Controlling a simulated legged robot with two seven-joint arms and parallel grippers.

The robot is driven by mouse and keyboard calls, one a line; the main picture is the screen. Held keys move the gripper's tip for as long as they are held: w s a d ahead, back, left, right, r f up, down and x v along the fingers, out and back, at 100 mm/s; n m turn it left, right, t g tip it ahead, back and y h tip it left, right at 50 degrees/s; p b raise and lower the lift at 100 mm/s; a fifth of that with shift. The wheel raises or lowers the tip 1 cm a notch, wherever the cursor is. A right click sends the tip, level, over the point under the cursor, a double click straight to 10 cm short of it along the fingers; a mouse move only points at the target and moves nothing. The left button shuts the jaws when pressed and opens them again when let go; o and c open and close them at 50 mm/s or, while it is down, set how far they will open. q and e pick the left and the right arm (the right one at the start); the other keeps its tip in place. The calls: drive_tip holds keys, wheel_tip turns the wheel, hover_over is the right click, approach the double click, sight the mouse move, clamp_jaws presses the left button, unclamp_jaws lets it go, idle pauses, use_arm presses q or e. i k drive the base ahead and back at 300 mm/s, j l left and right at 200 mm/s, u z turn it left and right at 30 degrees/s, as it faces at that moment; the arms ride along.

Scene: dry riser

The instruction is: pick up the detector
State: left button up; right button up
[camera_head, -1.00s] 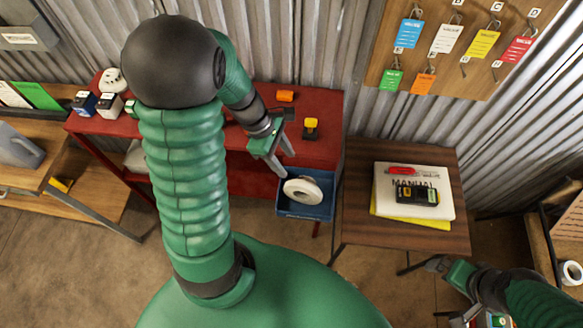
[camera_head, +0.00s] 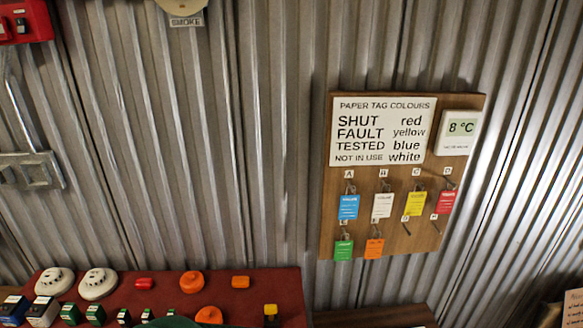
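Two round white detectors stand side by side at the left end of the red bench top: one at the far left (camera_head: 55,281) and one just right of it (camera_head: 98,284). Another pale round detector (camera_head: 183,5), over a label reading SMOKE, is on the corrugated wall and cut by the top edge. The frame does not show which one the task means. Neither of my grippers is in view, so what they hold cannot be seen.
The red bench (camera_head: 250,300) also bears several small boxes, an orange disc (camera_head: 192,282) and a yellow-topped item (camera_head: 270,311). A tag board (camera_head: 400,240) hangs on the wall with several coloured tags and a sign. A brown table edge (camera_head: 375,317) shows below it.

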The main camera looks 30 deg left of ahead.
sight(53, 282)
drive_tip(key=u, duration=1.4)
